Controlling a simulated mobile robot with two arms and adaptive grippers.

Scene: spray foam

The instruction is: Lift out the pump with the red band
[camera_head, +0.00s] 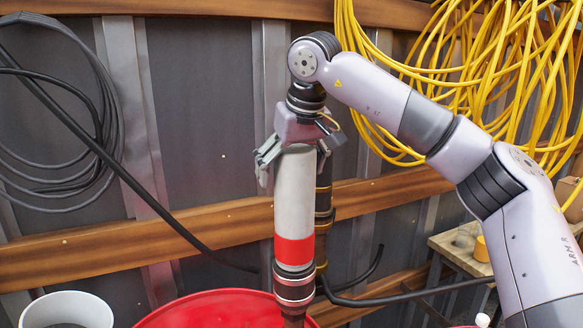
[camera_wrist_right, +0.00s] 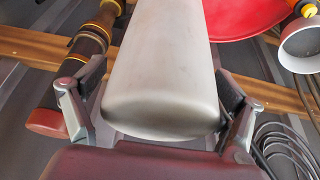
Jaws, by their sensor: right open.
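The pump with the red band (camera_head: 294,250) stands upright, a pale grey cylinder with dark and metal rings below the band. Its lower end runs down at the red drum (camera_head: 190,310) and is cut off by the picture's bottom edge. My right gripper (camera_head: 297,155) is at the pump's top with its fingers open, one on each side. In the right wrist view the pale pump body (camera_wrist_right: 160,60) lies between the two spread fingers, with a gap at least on the left. My left gripper is not in view.
A second, dark pump with yellow bands (camera_head: 324,205) stands close behind on the right. Black hose (camera_head: 400,297) runs near its base. A white bucket (camera_head: 67,308) is at lower left, a wooden stand (camera_head: 460,246) at right. Yellow cable (camera_head: 480,70) hangs on the wall.

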